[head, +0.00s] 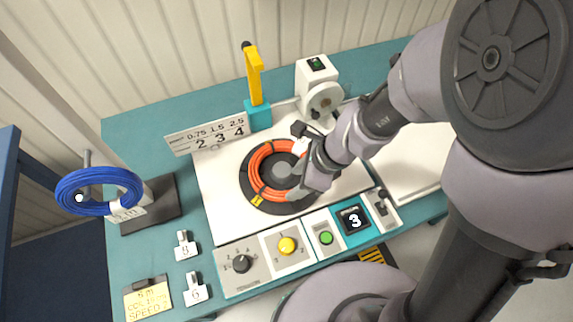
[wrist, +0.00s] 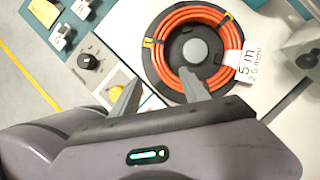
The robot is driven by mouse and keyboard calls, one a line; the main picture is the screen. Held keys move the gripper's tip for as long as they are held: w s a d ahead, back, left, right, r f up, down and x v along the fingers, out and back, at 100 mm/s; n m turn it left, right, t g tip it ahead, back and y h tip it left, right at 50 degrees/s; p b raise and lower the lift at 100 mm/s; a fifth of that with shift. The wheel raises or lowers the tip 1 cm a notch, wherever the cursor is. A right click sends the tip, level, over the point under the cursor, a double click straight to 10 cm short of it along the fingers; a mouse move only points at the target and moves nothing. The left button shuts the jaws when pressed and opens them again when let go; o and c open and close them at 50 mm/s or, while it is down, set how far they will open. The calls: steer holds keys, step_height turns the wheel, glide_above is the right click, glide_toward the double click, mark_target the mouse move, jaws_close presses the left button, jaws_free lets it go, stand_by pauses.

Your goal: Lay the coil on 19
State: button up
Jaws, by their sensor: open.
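An orange coil (head: 258,163) lies on a round black turntable (head: 247,190) on the white machine top. It is bound with yellow ties; in the wrist view the orange coil (wrist: 160,31) carries a white tag (wrist: 252,66) reading "5 m". A blue coil (head: 77,181) with a white tag hangs on a peg at the left. No number 19 can be made out. My gripper (wrist: 158,84) is open at the near edge of the turntable; one finger overlaps the orange coil in the picture, and contact cannot be told.
The control panel along the front has a black knob (head: 241,264), a yellow button (head: 287,245), a green button (head: 326,238) and a display (head: 354,220) showing 3. A number plate (head: 207,135), a yellow post (head: 254,78) and a white device (head: 318,82) stand behind. Small tags and a yellow note (head: 148,301) lie front left.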

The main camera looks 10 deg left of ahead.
mark_target(280, 195)
steer(key=b+x, duration=0.4)
steer(key=x, duration=0.5)
steer(key=shift+a+f+b, duration=0.1)
steer(key=shift+f+b, duration=0.2)
steer(key=shift+b, duration=0.1)
steer(key=shift+c, duration=0.2)
jaws_close()
stand_by(0.4)
stand_by(0.4)
stand_by(0.4)
steer(key=shift+r, duration=0.15)
stand_by(0.9)
steer(key=shift+r+p, duration=0.65)
steer(key=shift+p, duration=0.1)
